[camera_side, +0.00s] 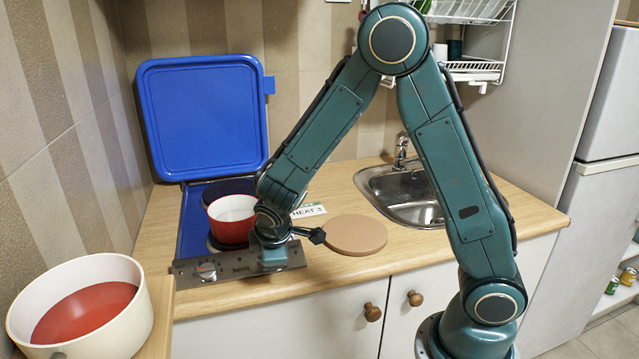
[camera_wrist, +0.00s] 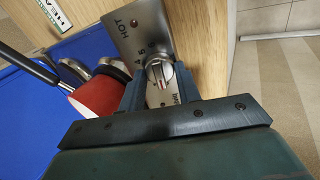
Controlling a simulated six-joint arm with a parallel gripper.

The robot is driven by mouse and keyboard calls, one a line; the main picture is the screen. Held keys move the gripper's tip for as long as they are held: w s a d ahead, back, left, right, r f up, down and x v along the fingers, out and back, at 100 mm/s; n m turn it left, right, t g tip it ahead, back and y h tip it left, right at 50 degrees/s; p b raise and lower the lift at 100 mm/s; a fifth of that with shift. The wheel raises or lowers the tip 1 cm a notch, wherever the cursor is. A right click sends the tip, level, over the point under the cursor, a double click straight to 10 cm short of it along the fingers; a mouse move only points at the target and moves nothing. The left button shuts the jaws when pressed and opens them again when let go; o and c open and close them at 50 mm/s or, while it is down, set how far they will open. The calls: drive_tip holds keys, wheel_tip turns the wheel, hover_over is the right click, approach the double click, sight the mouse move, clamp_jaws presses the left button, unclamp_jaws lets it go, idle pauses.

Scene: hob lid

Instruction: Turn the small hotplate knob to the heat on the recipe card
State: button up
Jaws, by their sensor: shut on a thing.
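The small hotplate knob (camera_wrist: 158,73) is a round metal knob with a pointer mark, on a steel panel (camera_wrist: 137,30) printed with numbers and HOT. My gripper (camera_wrist: 160,88) is shut on the knob, one finger on each side. Part of the number scale is hidden, so I cannot read the exact setting. In the side view my gripper (camera_side: 270,258) covers the right end of the panel (camera_side: 220,269) and hides this knob. The recipe card (camera_side: 308,210) reads HEAT 3. It also shows partly in the wrist view (camera_wrist: 54,14).
A red pan (camera_side: 232,218) with a dark handle stands on the hob beside my gripper. Another knob (camera_side: 207,271) is on the panel's left. The blue lid (camera_side: 203,118) stands open behind. A round board (camera_side: 355,235) lies right, before the sink (camera_side: 405,193). A white pot (camera_side: 80,310) is front left.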

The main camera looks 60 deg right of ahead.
drive_tip(key=m, duration=0.3)
drive_tip(key=shift+m, duration=0.4)
drive_tip(key=m, duration=0.4)
drive_tip(key=shift+m, duration=0.3)
drive_tip(key=m, duration=0.4)
drive_tip(key=shift+d+m, duration=0.1)
drive_tip(key=shift+m, duration=2.1)
drive_tip(key=o, duration=1)
drive_tip(key=shift+r, duration=0.15)
